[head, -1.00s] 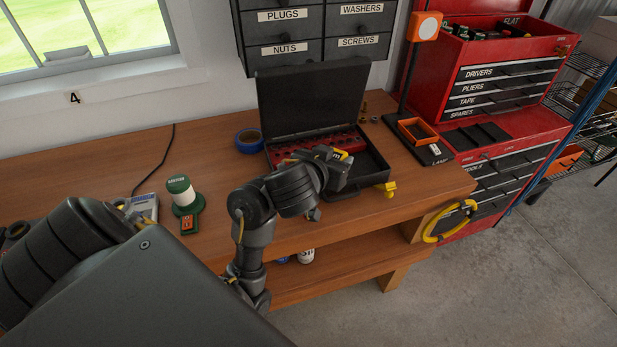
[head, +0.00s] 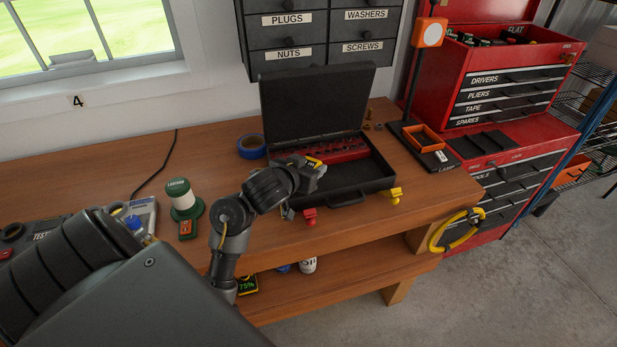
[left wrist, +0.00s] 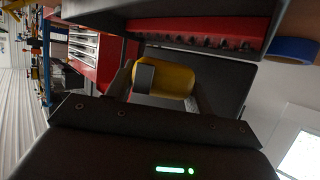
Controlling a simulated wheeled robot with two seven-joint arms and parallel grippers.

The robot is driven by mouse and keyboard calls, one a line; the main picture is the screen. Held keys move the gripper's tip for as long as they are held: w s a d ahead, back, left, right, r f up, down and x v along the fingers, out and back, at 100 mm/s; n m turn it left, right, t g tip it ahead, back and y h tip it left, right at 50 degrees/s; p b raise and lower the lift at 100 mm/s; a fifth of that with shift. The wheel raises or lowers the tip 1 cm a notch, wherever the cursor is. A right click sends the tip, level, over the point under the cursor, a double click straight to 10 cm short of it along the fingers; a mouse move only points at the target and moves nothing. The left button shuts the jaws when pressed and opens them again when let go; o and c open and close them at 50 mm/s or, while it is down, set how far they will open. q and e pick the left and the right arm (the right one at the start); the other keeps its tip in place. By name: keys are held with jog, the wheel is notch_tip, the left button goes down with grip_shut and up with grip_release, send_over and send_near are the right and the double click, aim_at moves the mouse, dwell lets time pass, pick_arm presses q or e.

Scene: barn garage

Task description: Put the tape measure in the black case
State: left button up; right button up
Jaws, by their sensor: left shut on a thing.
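The black case (head: 375,165) stands open on the workbench, its lid (head: 315,105) raised at the back. A red socket rack (head: 343,152) lies along its rear; the front right part is bare. My left gripper (head: 312,168) is over the case's left part and shut on the yellow and grey tape measure. In the head view only a little yellow of it shows. In the left wrist view the tape measure (left wrist: 178,80) sits between the fingers (left wrist: 163,86), with the red rack beyond. I cannot tell how high it is above the case floor. My right gripper is not in view.
A red clamp-like piece (head: 310,217) and a yellow one (head: 395,195) are at the bench's front edge. Blue tape (head: 250,147) lies left of the case, a green lantern (head: 183,200) further left. A lamp stand (head: 425,145) is on the right.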

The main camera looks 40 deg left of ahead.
pick_arm(q)
notch_tip(320, 180, down, 3)
jog(key=shift+a+f+b, duration=0.15)
jog(key=shift+b, duration=1.05)
jog(key=shift+f, duration=0.15)
jog(key=shift+w, duration=0.1)
jog(key=shift+f+b, duration=0.3)
jog(key=shift+b, duration=0.05)
jog(key=o, duration=1.1)
jog(key=shift+o, duration=0.2)
